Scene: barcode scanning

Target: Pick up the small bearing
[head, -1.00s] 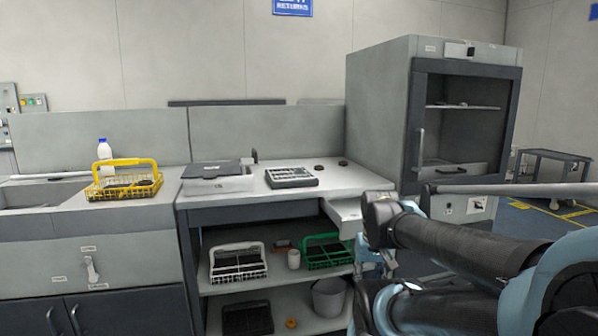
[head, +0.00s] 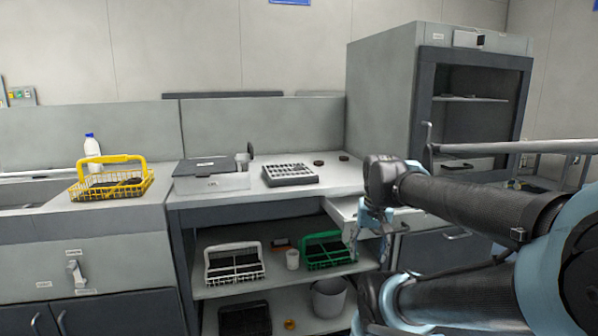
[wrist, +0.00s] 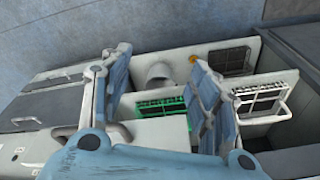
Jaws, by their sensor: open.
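Two small dark round pieces lie on the light worktop in the head view. The larger one (head: 319,163) is just right of a grey slotted tray, and the smaller one (head: 344,158) is farther right and back. The smaller looks like the small bearing, but detail is too fine to be sure. My gripper (head: 372,240) hangs in front of the worktop's right end, below and apart from both pieces. In the wrist view its blue fingers (wrist: 155,98) are spread and empty. I see no bearing between them.
The grey slotted tray (head: 290,174) and a lidded box (head: 212,174) stand on the worktop. A drawer (head: 345,209) sticks out near my gripper. A yellow basket (head: 112,180) is at left, white (head: 234,264) and green (head: 326,250) baskets below. A tall cabinet (head: 385,100) stands at right.

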